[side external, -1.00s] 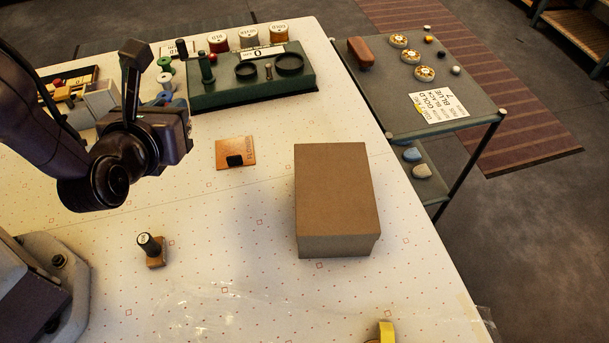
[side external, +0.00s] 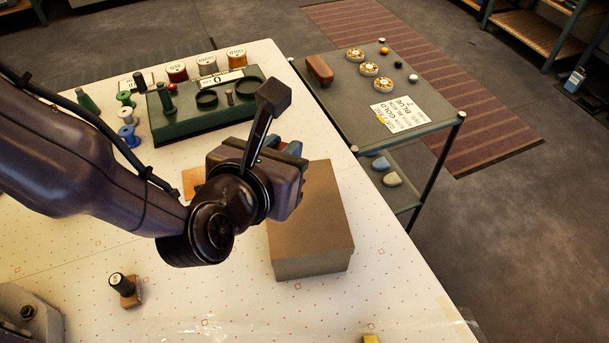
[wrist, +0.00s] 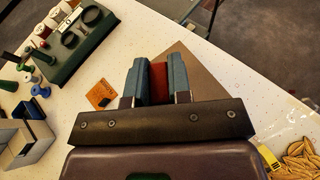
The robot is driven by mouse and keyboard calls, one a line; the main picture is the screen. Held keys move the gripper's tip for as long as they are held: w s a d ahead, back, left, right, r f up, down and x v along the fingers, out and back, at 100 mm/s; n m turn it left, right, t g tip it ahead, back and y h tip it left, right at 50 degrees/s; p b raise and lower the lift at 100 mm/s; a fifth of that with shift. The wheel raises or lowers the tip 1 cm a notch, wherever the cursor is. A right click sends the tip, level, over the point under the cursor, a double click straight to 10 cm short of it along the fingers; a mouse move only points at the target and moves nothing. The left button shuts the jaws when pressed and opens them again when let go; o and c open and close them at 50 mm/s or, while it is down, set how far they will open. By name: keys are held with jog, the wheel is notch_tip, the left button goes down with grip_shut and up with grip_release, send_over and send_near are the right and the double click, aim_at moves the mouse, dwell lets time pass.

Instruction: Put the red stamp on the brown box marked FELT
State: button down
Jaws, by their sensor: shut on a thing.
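The brown box (side external: 312,225) stands closed on the table, right of centre in the side view. Its top is plain where it shows and I see no FELT marking. In the wrist view a part of the box (wrist: 202,68) shows beyond my fingers. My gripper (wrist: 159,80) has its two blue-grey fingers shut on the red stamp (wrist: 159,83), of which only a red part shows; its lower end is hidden. In the side view my gripper (side external: 287,148) is over the far left part of the box, apparently above it. Its contact with the box cannot be told.
A dark-handled stamp (side external: 123,285) with a wooden base stands at the front left. An orange card (side external: 192,182) lies left of the box, partly hidden by my arm. A green stand (side external: 205,118) and spools are at the back. A grey side table (side external: 350,110) stands beyond the right edge.

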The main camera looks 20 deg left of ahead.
jog(key=f, duration=0.1)
jog(key=w+d+f, duration=0.2)
jog(key=shift+w+f, duration=0.2)
jog(key=shift+f, duration=0.1)
jog(key=shift+w+f, duration=0.1)
jog(key=shift+f, duration=1.55)
jog(key=c, duration=1.1)
grip_release()
jog(key=shift+f, duration=0.15)
jog(key=shift+o, duration=0.2)
